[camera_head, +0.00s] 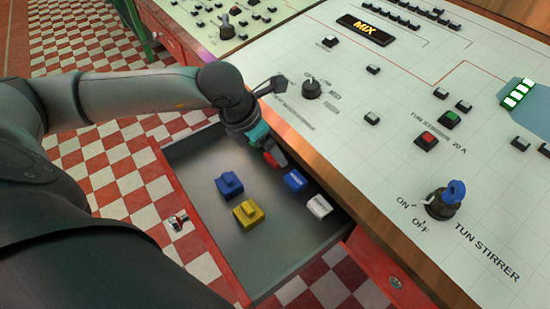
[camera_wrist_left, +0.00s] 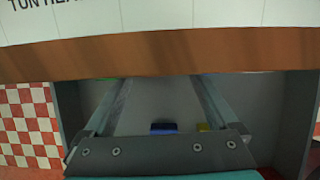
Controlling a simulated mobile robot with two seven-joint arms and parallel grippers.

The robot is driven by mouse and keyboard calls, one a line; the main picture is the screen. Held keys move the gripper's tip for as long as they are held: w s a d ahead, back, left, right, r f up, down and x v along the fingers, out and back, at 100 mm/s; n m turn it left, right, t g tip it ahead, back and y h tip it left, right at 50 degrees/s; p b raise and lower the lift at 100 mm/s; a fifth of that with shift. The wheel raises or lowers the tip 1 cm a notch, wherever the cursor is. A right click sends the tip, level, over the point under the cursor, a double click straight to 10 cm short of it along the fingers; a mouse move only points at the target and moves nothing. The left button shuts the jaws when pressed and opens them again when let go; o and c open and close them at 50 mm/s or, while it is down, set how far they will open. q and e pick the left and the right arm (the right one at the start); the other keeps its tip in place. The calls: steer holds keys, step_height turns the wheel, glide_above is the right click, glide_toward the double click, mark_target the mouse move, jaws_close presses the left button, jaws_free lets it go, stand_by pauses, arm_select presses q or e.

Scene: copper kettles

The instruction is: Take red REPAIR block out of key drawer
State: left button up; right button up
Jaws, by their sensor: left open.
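The open drawer (camera_head: 194,157) holds several small blocks. A red block (camera_head: 275,158) lies near its console side, partly hidden by my left gripper. My left gripper (camera_head: 266,147) reaches down over the drawer at the red block; I cannot tell whether it touches it. In the left wrist view the two fingers of my left gripper (camera_wrist_left: 160,84) stand apart, with no block visible between their tips. I cannot read any lettering on the red block. My right gripper is not in view.
A blue block (camera_head: 229,184) and a yellow block (camera_head: 248,213) sit mid-drawer. Another blue block (camera_head: 295,180) and a white block (camera_head: 319,206) lie beside the red one. The console's wooden edge (camera_head: 312,150) overhangs the drawer's far side.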

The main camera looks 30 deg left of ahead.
mark_target(268, 158)
arm_select(q)
steer(key=shift+b+x, duration=0.35)
steer(key=shift+x, duration=0.65)
steer(key=shift+b+x, duration=0.4)
steer(key=shift+x, duration=0.75)
steer(key=shift+w+a, duration=0.1)
steer(key=shift+a, duration=0.1)
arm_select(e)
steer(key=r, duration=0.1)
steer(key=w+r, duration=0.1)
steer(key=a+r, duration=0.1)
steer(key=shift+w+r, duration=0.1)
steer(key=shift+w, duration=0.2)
arm_select(q)
steer(key=shift+c, duration=0.2)
steer(key=c, duration=1.4)
steer(key=shift+r, duration=0.2)
